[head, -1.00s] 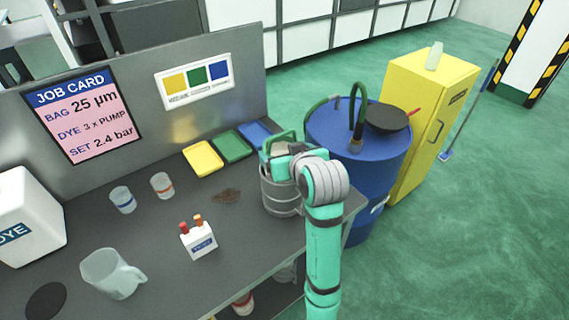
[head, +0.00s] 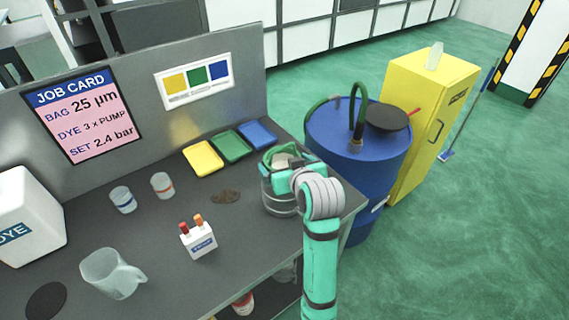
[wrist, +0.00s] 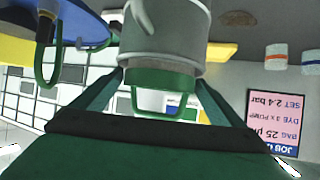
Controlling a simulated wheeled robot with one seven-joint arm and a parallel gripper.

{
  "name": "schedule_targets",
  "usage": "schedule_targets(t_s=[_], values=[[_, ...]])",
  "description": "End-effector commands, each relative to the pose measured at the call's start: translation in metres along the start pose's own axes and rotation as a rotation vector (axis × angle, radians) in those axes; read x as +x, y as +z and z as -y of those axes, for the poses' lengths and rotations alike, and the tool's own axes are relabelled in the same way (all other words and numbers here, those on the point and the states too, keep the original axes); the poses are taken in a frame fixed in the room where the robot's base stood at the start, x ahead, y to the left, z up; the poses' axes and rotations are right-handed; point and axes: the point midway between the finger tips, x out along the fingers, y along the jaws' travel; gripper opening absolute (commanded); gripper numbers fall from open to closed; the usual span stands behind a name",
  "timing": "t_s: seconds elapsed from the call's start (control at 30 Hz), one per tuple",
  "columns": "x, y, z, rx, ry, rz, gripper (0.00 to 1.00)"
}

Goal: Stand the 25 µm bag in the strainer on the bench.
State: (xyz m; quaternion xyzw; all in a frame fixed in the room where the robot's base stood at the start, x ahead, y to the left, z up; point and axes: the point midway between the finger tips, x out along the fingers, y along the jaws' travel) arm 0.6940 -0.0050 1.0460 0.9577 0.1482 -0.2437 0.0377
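The strainer (head: 281,206) is a grey metal pot on the bench near its right end; in the wrist view its grey wall (wrist: 162,45) fills the top middle. A bag with a green rim and handle (head: 268,157) is at the strainer's mouth, its lower part hidden inside. My gripper (head: 286,163) is over the strainer. Whether the bag rests on the strainer's bottom cannot be seen. The job card (head: 85,113) reads bag 25 µm.
Yellow (head: 203,158), green (head: 232,146) and blue (head: 258,134) trays lie behind the strainer. A small box with two red-orange vials (head: 198,242), two banded cups (head: 123,200) and a clear jug (head: 110,273) stand left. A blue drum (head: 335,135) stands close right.

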Motion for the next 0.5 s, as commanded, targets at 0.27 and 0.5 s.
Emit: schedule_targets(t_s=[0.27,0.5], values=[[-0.017,-0.002,0.0,0.0,0.001,-0.001,1.0],[-0.065,-0.003,-0.001,0.0,0.002,-0.003,1.0]])
